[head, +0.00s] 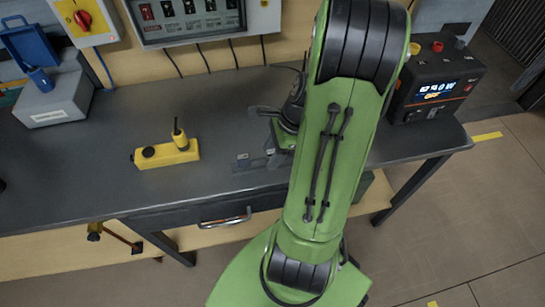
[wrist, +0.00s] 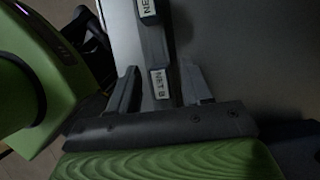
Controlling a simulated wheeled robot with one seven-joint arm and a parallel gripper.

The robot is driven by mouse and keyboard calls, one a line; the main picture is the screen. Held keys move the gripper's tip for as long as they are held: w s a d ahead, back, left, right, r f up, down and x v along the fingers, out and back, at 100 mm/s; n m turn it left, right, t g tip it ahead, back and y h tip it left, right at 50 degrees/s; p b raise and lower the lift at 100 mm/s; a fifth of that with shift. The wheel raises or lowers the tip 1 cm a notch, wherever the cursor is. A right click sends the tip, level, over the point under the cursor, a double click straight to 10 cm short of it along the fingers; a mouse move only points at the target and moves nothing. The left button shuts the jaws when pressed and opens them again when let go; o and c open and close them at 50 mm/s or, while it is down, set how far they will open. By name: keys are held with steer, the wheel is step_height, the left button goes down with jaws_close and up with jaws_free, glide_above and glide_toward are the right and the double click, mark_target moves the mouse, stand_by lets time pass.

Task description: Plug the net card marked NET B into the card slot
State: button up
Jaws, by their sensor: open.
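In the wrist view my gripper (wrist: 162,72) is open. One finger is on each side of a dark grey card with a white label reading NET B (wrist: 160,84), with a gap visible on both sides. A second labelled card (wrist: 147,9) lies beyond the fingertips; only the letters NE show before the frame cuts it off. In the head view my gripper (head: 262,138) is low over the bench, largely hidden by my green arm. Small labelled dark pieces (head: 243,158) lie beside it. I cannot identify the card slot in either view.
The grey bench (head: 90,190) has clear room at front left. A yellow block (head: 166,152) stands left of my gripper. A grey box (head: 55,98) is at far left and a black unit with a display (head: 434,85) at right. A panel box (head: 190,18) is on the wall.

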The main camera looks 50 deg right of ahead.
jaws_close()
steer(key=shift+r, duration=0.1)
